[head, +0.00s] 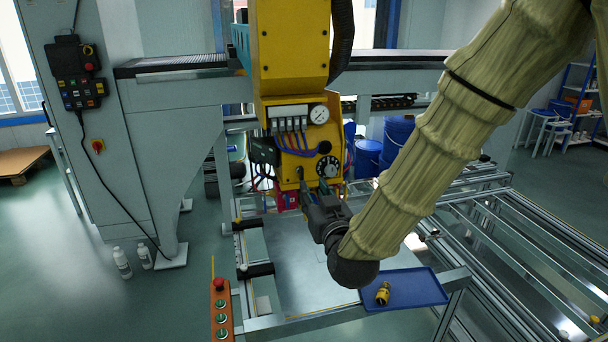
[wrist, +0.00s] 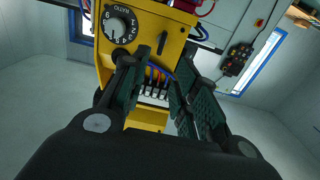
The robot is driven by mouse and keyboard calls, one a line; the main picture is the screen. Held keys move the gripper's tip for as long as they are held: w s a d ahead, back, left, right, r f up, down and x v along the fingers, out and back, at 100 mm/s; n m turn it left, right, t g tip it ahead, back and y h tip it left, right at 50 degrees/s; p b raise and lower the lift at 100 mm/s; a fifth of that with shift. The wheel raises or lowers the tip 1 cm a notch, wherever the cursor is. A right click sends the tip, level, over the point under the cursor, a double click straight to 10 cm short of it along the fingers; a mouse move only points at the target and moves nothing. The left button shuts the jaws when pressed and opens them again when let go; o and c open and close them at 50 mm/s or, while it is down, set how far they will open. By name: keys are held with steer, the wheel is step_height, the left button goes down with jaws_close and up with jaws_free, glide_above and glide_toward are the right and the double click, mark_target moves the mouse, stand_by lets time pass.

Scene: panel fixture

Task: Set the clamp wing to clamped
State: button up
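The yellow panel box (head: 291,150) hangs under the machine head in the head view, with a gauge, a row of hose fittings and a round dial. In the wrist view the same yellow panel (wrist: 160,20) is close ahead. A small dark lever (wrist: 162,43) stands out from it beside the dial and looks like the clamp wing; its setting cannot be read. My gripper (head: 306,192) is at the panel's lower front in the head view. In the wrist view my gripper (wrist: 156,68) has its fingers apart, with the lever ahead between their tips. No contact is visible.
The numbered ratio dial (wrist: 119,26) is close to the left finger. Hose fittings (wrist: 154,95) show between the fingers. A blue tray (head: 425,289) with a yellow part (head: 382,293) lies below my arm. A button box (head: 221,312) stands at the front left.

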mark_target(302, 172)
steer(key=p+x, duration=0.3)
steer(key=x, duration=0.7)
steer(key=shift+f, duration=0.1)
steer(key=shift+s, duration=0.1)
jaws_close()
